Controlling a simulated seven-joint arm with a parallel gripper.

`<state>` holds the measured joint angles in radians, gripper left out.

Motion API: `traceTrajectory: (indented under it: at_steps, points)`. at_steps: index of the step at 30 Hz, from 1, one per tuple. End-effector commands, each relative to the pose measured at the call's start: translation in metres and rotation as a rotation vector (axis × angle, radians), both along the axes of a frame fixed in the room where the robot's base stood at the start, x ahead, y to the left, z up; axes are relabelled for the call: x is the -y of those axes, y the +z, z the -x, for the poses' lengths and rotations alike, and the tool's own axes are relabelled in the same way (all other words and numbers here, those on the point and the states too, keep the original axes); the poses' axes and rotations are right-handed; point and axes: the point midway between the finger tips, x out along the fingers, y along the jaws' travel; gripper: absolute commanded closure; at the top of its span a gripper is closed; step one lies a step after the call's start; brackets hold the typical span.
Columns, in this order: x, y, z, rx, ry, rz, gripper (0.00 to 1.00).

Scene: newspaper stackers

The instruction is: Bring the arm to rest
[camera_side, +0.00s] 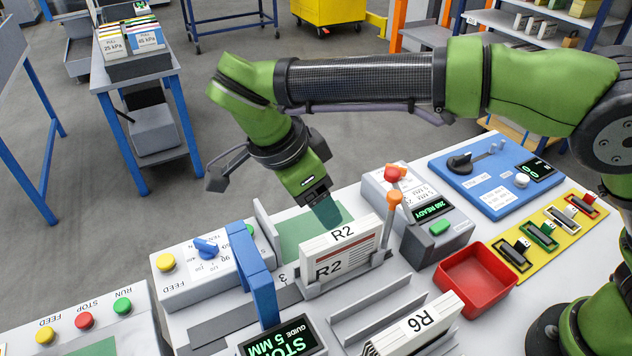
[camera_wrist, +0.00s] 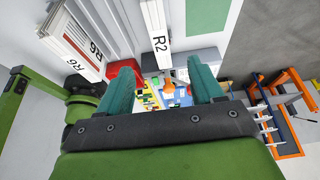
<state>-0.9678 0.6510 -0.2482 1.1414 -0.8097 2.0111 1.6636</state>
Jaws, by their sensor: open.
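My gripper (camera_side: 328,214) has teal fingers and hangs tilted just above and behind the R2 bundle (camera_side: 342,262) in the side view. In the wrist view my gripper (camera_wrist: 163,82) is open, with nothing between its fingers. The R2 bundle stands upright in a grey holder, apart from the fingers as far as I can tell. It also shows in the wrist view (camera_wrist: 152,22), ahead of the fingers. My arm reaches in from the right, bent down at the wrist.
An R6 bundle (camera_side: 413,325) stands at the front. A blue guide arch (camera_side: 257,285) is left of R2. Free floor lies behind the bench.

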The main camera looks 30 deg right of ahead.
Motion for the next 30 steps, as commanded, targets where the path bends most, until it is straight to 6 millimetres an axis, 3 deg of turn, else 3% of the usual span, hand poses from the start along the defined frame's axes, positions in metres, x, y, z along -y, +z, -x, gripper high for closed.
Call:
traceTrajectory:
  at_steps: [8, 11, 15, 23, 30]
  points:
    - [-0.008, 0.019, 0.000, -0.008, 0.023, 0.001, 0.34]
    - [-0.010, 0.017, -0.006, -0.027, 0.135, -0.005, 0.34]
    - [-0.004, -0.003, -0.004, -0.141, 0.425, -0.025, 0.34]
    - [0.064, 0.007, 0.002, -0.233, 0.954, -0.236, 0.34]
    - [0.143, 0.028, 0.033, -0.056, 1.311, -0.357, 0.34]
